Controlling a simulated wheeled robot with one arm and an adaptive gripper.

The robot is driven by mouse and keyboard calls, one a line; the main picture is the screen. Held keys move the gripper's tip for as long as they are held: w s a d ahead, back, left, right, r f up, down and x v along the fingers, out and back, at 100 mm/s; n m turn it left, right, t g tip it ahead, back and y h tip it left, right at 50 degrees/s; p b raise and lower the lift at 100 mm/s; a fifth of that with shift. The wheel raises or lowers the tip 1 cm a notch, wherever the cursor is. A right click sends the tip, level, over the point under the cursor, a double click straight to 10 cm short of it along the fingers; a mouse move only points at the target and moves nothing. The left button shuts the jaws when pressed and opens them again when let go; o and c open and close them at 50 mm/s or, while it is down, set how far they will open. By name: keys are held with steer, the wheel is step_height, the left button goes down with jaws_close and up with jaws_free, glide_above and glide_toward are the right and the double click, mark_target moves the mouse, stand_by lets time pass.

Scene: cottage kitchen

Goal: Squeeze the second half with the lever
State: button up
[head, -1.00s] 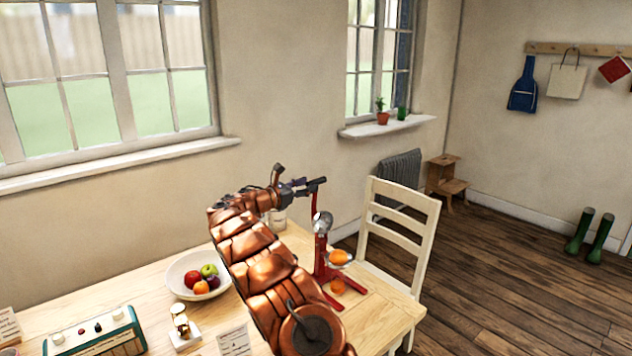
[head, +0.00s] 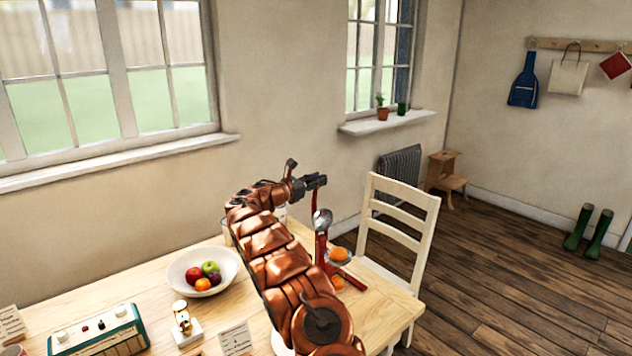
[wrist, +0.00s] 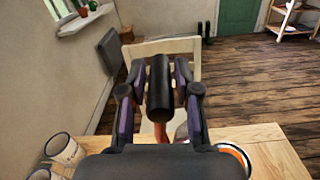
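The red lever press (head: 321,248) stands at the table's right end with a metal cup (head: 322,220) on its upper part. An orange half (head: 340,254) sits on the press below and right of that cup. Another orange-coloured piece (head: 338,282) shows lower down, partly hidden by my arm. The lever (head: 315,202) rises to my gripper (head: 318,181).
Two white mugs (wrist: 62,148) stand on the table at the wrist view's lower left. A white bowl of fruit (head: 178,272), a green-and-white radio-like box (head: 98,330) and a small scale-like item (head: 186,328) are left of my arm. A white chair (head: 400,217) stands behind the press.

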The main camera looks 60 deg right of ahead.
jaws_close()
